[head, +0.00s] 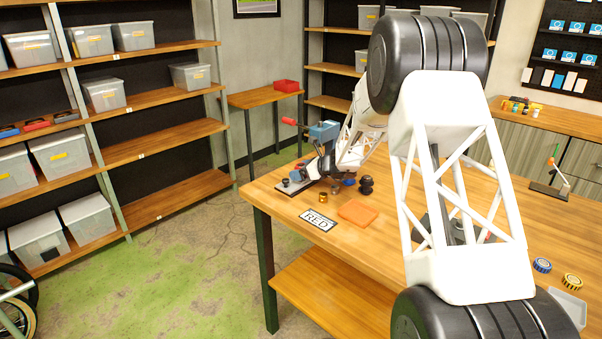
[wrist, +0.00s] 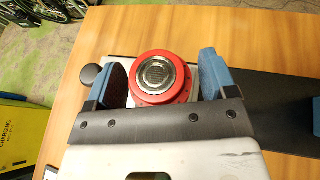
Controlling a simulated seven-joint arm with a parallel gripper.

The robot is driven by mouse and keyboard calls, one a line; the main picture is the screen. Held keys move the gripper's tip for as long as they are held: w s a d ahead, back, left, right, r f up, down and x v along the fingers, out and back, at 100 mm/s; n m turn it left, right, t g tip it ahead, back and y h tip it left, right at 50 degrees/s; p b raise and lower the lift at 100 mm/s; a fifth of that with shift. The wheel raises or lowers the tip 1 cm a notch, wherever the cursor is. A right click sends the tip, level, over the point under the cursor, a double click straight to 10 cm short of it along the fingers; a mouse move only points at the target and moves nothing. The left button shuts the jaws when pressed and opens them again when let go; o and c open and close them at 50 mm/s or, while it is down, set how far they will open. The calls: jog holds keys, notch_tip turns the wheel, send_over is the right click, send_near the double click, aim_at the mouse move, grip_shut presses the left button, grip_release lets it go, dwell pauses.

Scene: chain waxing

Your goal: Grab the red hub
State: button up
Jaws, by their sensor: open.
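The red hub (wrist: 137,88) shows in the wrist view as a round red piece with a ribbed metal disc in its centre. It sits over a white plate on the wooden table. My gripper (wrist: 162,68) is open, with one blue-padded finger to the left of the hub and one to the right. A gap shows between the hub and the right finger. The left finger is close to the hub, and I cannot tell whether it touches. The near side of the hub is hidden by my gripper. In the head view I cannot make out the hub for certain.
A card reading RED (head: 318,219) and an orange mat (head: 358,212) lie on the workbench (head: 375,245). A dark knob (head: 366,185) and a brass-coloured piece (head: 323,197) stand nearby. Blue (head: 542,265) and yellow (head: 572,281) rolls lie at the right. Shelves with grey bins stand left.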

aim_at(301, 164)
jog(key=c, duration=1)
jog(key=shift+r, duration=0.1)
jog(key=shift+r, duration=0.7)
notch_tip(301, 164, up, 2)
jog(key=shift+r, duration=0.1)
jog(key=s, duration=0.5)
jog(key=s+d, duration=0.1)
jog(key=s, duration=0.4)
jog(key=s+d+r, duration=0.1)
jog(key=s, duration=0.4)
jog(key=shift+s+d+r, duration=0.1)
jog(key=shift+s+d, duration=0.05)
jog(key=shift+s, duration=0.25)
